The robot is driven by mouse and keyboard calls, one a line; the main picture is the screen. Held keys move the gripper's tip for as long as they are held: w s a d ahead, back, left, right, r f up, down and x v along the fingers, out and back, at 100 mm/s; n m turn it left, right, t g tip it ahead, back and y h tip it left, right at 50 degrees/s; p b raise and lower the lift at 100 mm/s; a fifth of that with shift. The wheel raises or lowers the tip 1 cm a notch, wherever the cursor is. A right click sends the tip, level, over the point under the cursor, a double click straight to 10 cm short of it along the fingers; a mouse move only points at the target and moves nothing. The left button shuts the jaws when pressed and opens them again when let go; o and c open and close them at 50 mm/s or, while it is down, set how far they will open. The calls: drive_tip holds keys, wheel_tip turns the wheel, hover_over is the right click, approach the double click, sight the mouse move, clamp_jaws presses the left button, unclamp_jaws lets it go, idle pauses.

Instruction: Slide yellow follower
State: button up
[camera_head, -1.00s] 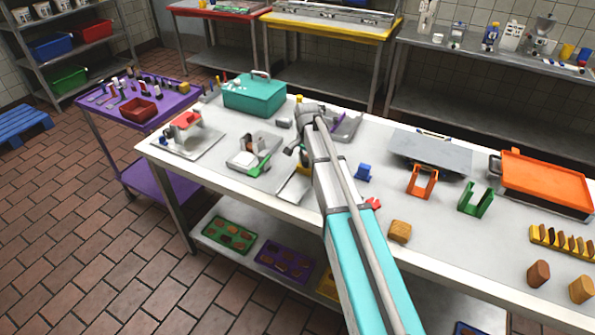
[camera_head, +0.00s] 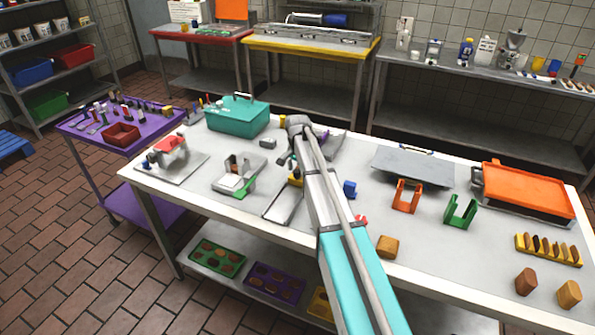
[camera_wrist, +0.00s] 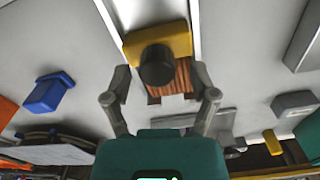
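The yellow follower (camera_wrist: 158,42) is a block with a dark round knob (camera_wrist: 157,66), set across a pale straight channel in the wrist view. A brown slatted piece (camera_wrist: 174,80) lies against its near side. In the head view the follower (camera_head: 295,180) shows partly, beside my arm, at the far end of the channel tray (camera_head: 283,207). My gripper (camera_wrist: 160,80) is open, its two fingers apart on either side of the knob and brown piece. I see no clear contact. In the head view my gripper (camera_head: 286,160) is small and partly hidden by the arm.
A blue holder (camera_head: 349,189) stands right of my arm, with orange (camera_head: 406,196) and green (camera_head: 460,212) holders farther right. A slicer-like tray with a green part (camera_head: 239,182) is to the left. A teal box (camera_head: 238,116) stands behind.

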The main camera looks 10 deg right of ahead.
drive_tip(key=shift+s, duration=0.1)
drive_tip(key=s+a, duration=0.3)
drive_tip(key=s, duration=0.1)
drive_tip(key=s+a, duration=0.3)
drive_tip(key=s, duration=0.1)
drive_tip(key=s+a+p, duration=0.1)
drive_tip(key=s+a, duration=0.2)
drive_tip(key=s, duration=0.2)
drive_tip(key=shift+s+a+r, duration=0.1)
drive_tip(key=shift+a+r, duration=0.25)
drive_tip(key=shift+r, duration=0.05)
wheel_tip(320, 180, up, 13)
drive_tip(key=p, duration=1.2)
drive_tip(key=shift+p, duration=0.4)
drive_tip(key=shift+d+f, duration=0.1)
drive_tip(key=s+d+f+n+b, duration=0.2)
drive_tip(key=s+d+n, duration=0.1)
drive_tip(key=s, duration=0.5)
drive_tip(key=s+d+f+n+b, duration=0.2)
drive_tip(key=s+d+n, duration=0.2)
drive_tip(key=s, duration=0.5)
drive_tip(key=shift+s+d+n, duration=0.25)
drive_tip(key=shift+n, duration=0.95)
drive_tip(key=shift+f, duration=0.1)
idle(0.6)
